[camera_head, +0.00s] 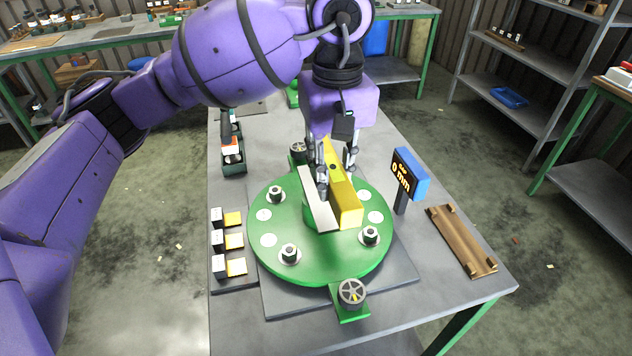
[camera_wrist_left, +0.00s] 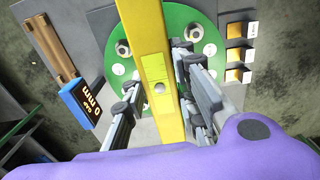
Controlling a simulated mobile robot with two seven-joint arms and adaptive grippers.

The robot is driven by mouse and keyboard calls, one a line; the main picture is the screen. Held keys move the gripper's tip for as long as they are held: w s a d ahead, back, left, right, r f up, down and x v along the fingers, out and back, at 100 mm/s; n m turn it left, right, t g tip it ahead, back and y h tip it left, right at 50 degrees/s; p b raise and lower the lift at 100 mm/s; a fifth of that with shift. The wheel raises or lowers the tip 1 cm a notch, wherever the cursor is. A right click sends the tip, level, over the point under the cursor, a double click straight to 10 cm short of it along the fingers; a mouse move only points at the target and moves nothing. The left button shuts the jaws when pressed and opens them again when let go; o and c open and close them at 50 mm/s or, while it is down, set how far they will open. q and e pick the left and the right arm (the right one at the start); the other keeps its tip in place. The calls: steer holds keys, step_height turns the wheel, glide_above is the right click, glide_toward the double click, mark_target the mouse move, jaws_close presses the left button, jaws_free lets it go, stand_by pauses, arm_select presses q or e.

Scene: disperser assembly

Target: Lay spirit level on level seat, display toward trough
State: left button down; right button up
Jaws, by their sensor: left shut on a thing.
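My left gripper (camera_head: 337,168) is shut on a yellow bar, the spirit level (camera_head: 347,207), above the middle of a green round plate (camera_head: 310,262). Whether the level touches anything below is hidden. I cannot make out which thing is the trough. My right gripper is not in view.
A blue display (camera_head: 410,174) reading 0 mm stands right of the plate. A wooden tray (camera_head: 462,242) lies at the table's right edge. Small blocks (camera_head: 218,240) and a dark box (camera_head: 234,168) are at left.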

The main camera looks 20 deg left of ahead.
mark_target(326, 150)
arm_select(q)
steer(key=w, duration=0.1)
steer(key=w+a+f, duration=0.1)
steer(key=w+a, duration=0.1)
steer(key=w, duration=0.1)
steer(key=shift+a+f, duration=0.25)
steer(key=shift+f, duration=0.15)
steer(key=w+f, duration=0.1)
steer(key=a+f, duration=0.1)
steer(key=w+f, duration=0.1)
steer(key=f, duration=0.1)
steer(key=shift+w+a, duration=0.25)
steer(key=shift+w, duration=0.05)
steer(key=shift+w+a+f+p, duration=0.3)
steer(key=shift+w+f, duration=0.2)
steer(key=shift+f, duration=0.3)
steer(key=shift+w+f, duration=0.15)
steer(key=shift+f, duration=1.5)
steer(key=shift+f, duration=0.15)
steer(key=c, duration=1.8)
jaws_free()
steer(key=shift+f, duration=0.1)
steer(key=o, duration=0.4)
